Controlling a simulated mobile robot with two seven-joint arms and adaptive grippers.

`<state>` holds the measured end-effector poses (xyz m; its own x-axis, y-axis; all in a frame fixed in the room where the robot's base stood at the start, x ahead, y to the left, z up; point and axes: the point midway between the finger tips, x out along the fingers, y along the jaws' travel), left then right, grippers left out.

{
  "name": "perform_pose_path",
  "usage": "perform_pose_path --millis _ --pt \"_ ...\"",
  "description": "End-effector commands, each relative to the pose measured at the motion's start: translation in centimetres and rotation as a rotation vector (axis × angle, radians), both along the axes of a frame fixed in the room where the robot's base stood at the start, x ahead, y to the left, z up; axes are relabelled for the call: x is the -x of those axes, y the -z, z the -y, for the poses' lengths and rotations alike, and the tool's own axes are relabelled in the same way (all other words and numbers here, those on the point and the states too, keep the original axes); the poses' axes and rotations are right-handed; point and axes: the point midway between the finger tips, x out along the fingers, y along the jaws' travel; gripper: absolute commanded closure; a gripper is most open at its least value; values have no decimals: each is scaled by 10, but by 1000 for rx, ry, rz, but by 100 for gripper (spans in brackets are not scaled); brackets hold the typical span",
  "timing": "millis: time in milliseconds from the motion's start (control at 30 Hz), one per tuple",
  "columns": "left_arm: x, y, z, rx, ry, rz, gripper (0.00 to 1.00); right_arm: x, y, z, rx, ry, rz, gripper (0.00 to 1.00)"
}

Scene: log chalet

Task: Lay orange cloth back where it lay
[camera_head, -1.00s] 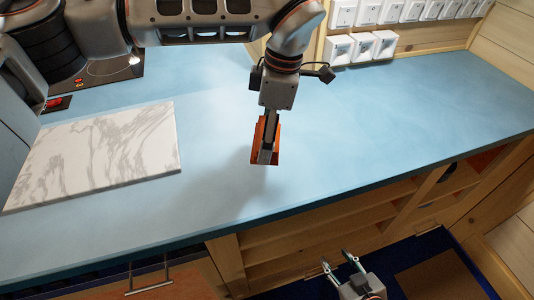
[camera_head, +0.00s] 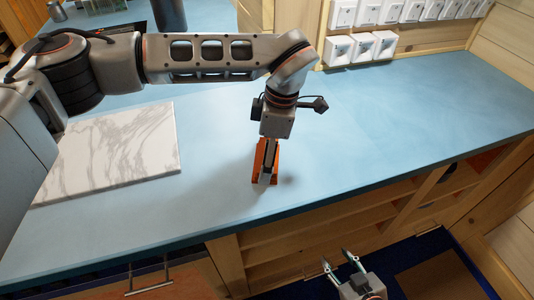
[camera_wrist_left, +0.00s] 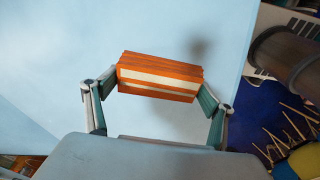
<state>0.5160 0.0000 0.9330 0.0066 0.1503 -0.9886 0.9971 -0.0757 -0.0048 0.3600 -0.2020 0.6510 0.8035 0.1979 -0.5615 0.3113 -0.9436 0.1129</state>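The orange cloth (camera_head: 258,166) is a folded bundle over the blue countertop (camera_head: 400,110), near the front edge. In the left wrist view the cloth (camera_wrist_left: 160,72) shows a pale stripe and is pinched between both fingers. My left gripper (camera_head: 266,174) points down and is shut on the cloth. A small shadow lies close to the cloth's right; I cannot tell whether the cloth touches the counter. My right gripper (camera_head: 337,259) is low in front of the counter, fingers apart and empty.
A white marble board (camera_head: 120,150) lies on the counter to the left. White switch boxes (camera_head: 360,47) line the wall at the back. A dark cylinder (camera_head: 168,14) stands behind my left arm. The counter to the right is clear. Open wooden shelves (camera_head: 330,225) are below the front edge.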

Motion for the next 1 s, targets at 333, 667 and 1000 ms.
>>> perform_pose_path --millis 333,667,1000 --pt "0 0 0 0 0 0 1 1 2 0 1 0 -4 60" --pt "-1 -32 5 0 1 5 1 2 4 0 0 0 -7 60" --pt "0 -99 15 0 0 5 1 2 5 0 0 0 -6 60"
